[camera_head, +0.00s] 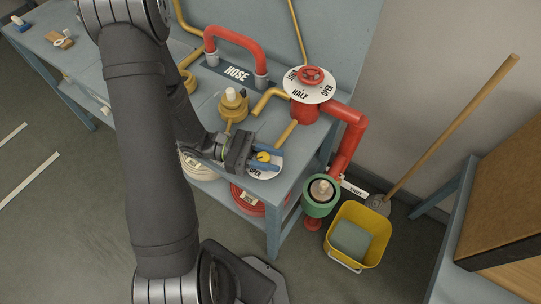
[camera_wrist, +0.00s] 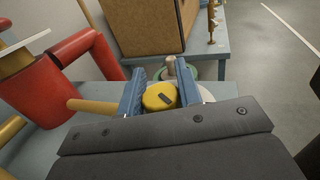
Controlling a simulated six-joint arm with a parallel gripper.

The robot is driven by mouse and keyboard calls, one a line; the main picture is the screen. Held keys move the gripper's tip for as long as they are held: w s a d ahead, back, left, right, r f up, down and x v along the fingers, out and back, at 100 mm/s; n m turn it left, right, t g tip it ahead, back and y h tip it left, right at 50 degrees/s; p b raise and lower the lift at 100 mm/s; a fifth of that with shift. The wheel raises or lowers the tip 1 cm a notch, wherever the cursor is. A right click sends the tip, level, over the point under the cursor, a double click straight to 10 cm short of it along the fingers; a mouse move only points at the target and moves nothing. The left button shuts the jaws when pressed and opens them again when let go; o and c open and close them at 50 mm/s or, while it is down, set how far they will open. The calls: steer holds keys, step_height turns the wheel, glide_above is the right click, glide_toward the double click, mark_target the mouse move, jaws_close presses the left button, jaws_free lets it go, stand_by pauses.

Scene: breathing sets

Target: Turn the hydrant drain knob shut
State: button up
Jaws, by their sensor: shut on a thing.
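The yellow drain knob (camera_wrist: 160,97) sits between my gripper's two blue fingers, with a dark mark on its top. In the head view the knob (camera_head: 263,157) shows as a small yellow piece over a white round plate (camera_head: 264,172) lettered "OPEN". My gripper (camera_head: 266,158) is shut on the knob; in the wrist view its fingers (camera_wrist: 160,94) lie on both sides of it. The rest of the plate's lettering is hidden by the gripper. The red hydrant pipe (camera_head: 347,140) runs down at the right of the bench.
A red handwheel (camera_head: 311,76) on a white dial marked "HALF" and "OPEN" stands behind. A brass fitting (camera_head: 234,104) is to the left. A red handle (camera_head: 236,42) rises by the "HOSE" label.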

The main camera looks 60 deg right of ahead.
steer(key=o, duration=1)
steer(key=shift+r, duration=0.1)
steer(key=shift+r, duration=0.55)
steer(key=s+a+r, duration=0.1)
steer(key=s+r, duration=0.2)
steer(key=s+a+r, duration=0.1)
steer(key=s+r, duration=0.2)
steer(key=s, duration=0.1)
steer(key=s+a+r, duration=0.2)
steer(key=s+r, duration=0.1)
steer(key=s, duration=0.1)
steer(key=shift+r, duration=0.35)
